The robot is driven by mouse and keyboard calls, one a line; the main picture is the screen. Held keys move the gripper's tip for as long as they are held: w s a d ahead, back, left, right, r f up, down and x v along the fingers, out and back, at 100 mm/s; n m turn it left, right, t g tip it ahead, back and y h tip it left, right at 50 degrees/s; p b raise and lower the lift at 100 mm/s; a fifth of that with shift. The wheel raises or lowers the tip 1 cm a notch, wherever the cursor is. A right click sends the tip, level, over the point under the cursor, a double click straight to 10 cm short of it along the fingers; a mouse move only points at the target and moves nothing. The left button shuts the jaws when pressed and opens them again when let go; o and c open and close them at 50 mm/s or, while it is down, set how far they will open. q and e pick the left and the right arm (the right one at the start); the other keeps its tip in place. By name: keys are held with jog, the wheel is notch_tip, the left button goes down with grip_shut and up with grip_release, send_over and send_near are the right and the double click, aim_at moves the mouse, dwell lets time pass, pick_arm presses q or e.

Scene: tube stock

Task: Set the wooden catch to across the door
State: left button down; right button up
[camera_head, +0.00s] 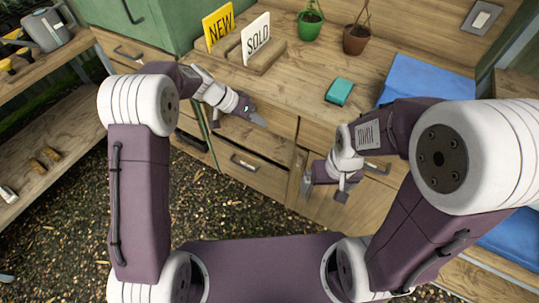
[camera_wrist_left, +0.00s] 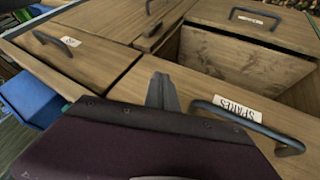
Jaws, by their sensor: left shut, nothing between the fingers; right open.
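A narrow upright wooden strip (camera_head: 296,177) shows on the bench front beside my right gripper; I cannot tell surely whether it is the catch. A plain wooden panel (camera_head: 352,215), perhaps the door, lies to its right, partly hidden by my right gripper. My left gripper (camera_head: 257,119) is shut and empty near the bench's front edge, over the drawer fronts. In the left wrist view its closed fingers (camera_wrist_left: 162,92) point at the wooden fronts and hold nothing. My right gripper (camera_head: 326,190) is open and empty in front of the bench, with its fingers apart.
Drawers with dark handles (camera_head: 246,163) line the bench front. A labelled drawer handle (camera_wrist_left: 245,122) is close to my left fingers. NEW (camera_head: 218,26) and SOLD (camera_head: 256,38) signs, potted plants (camera_head: 309,27) and a teal box (camera_head: 339,92) stand on the bench. Gravel floor is free.

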pick_arm(q)
notch_tip(320, 180, down, 7)
jog(key=b, duration=0.1)
jog(key=g+b, duration=0.1)
jog(key=b, duration=0.2)
send_near(299, 164)
notch_tip(299, 164, down, 5)
jog(key=w+d, duration=0.1)
jog(key=w, duration=0.2)
jog(key=shift+s+d+r, duration=0.2)
jog(key=shift+s+d, duration=0.3)
jog(key=shift+d, duration=0.2)
pick_arm(e)
jog(key=shift+s+f, duration=0.1)
jog(key=shift+f, duration=2.8)
